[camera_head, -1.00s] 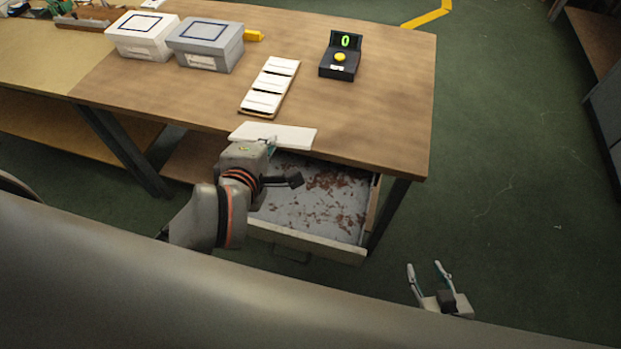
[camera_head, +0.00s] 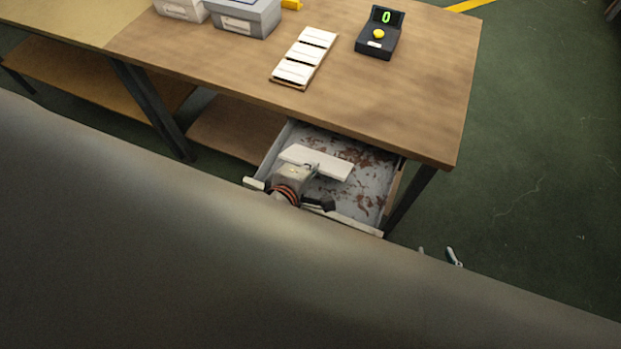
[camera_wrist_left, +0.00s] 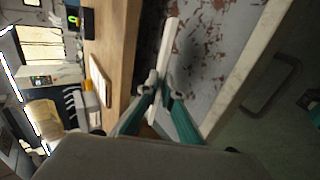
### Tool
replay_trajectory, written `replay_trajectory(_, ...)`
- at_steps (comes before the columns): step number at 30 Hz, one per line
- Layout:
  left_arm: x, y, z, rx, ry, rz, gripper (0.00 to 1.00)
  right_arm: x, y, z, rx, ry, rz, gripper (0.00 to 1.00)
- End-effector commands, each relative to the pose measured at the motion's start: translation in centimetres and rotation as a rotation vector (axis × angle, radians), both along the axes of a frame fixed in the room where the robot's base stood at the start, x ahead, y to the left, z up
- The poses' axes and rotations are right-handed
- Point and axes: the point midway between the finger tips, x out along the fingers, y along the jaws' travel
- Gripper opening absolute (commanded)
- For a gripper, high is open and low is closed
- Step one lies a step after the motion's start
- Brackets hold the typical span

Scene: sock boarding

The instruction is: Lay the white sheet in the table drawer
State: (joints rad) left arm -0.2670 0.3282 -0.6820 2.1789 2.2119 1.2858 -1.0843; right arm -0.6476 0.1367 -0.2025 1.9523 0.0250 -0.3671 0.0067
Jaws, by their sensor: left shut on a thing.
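The white sheet (camera_head: 330,166) is a flat, stiff-looking rectangle over the open table drawer (camera_head: 362,228). My left gripper (camera_head: 313,171) is shut on its near edge, coming over the drawer's front. In the left wrist view the sheet (camera_wrist_left: 168,45) shows nearly edge-on between the fingertips (camera_wrist_left: 158,88), with the drawer floor behind it. I cannot tell whether it touches the floor. The drawer's grey floor has rusty brown patches. Only the fingertips of my right gripper (camera_head: 438,253) show, spread apart and empty, right of the drawer; the rest is hidden.
The wooden table top (camera_head: 420,110) overhangs the back of the drawer. On it stand a rack of white pieces (camera_head: 305,58), a black counter box (camera_head: 380,35) reading 0, and a grey lidded box (camera_head: 245,18). Green floor (camera_head: 540,150) to the right is clear.

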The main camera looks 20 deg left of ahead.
Motion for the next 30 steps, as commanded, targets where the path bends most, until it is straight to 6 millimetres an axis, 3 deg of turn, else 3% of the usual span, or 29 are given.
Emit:
replay_trajectory(12, 0.0, 0.0, -4.6, 0.001, 0.001, 0.001, 0.0, 0.1, 0.7, -0.5, 0.009, -0.008, 0.01, 0.4)
replay_trajectory(25, 0.0, 0.0, -5.1, 0.001, -0.001, 0.0, 0.0, 0.1, 0.7, -0.4, 0.009, -0.011, 0.009, 0.4)
replay_trajectory(26, 0.0, 0.0, -5.0, 0.001, -0.001, -0.001, 0.12, 0.1, 0.6, -0.4, 0.009, -0.011, 0.009, 0.4)
replay_trajectory(30, 0.0, 0.0, -5.0, 0.0, 0.0, 0.0, 0.12, 0.1, 0.6, -0.5, 0.008, -0.007, 0.009, 0.4)
